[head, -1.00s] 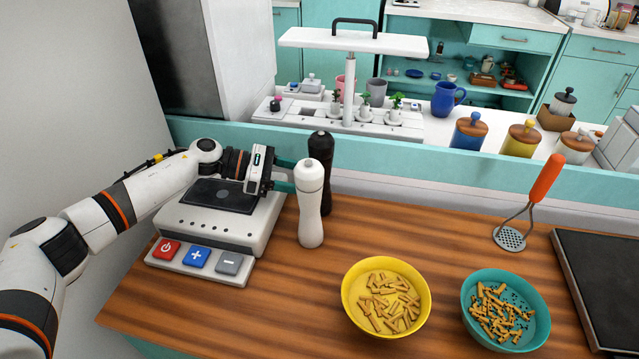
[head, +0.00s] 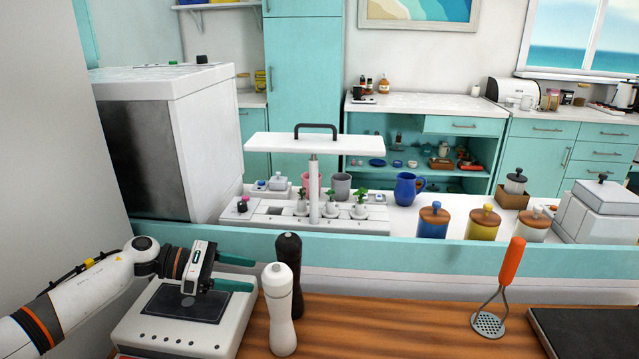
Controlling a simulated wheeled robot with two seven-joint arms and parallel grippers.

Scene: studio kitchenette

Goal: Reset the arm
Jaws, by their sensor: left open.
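My left arm comes in from the left edge over the counter. My left gripper (head: 236,273) is open and empty, with its teal fingers spread and pointing right. It hangs above the grey-white appliance with a dark top plate (head: 168,302). A white mill (head: 281,311) and a black mill (head: 290,265) stand upright just right of the fingertips. My right gripper does not show.
A masher with an orange handle (head: 512,262) stands on the wooden counter (head: 392,328), left of a dark board (head: 586,331). A teal ledge (head: 448,255) runs behind. Beyond it are a planter with a lamp (head: 315,145), a blue mug (head: 405,188) and canisters (head: 434,221).

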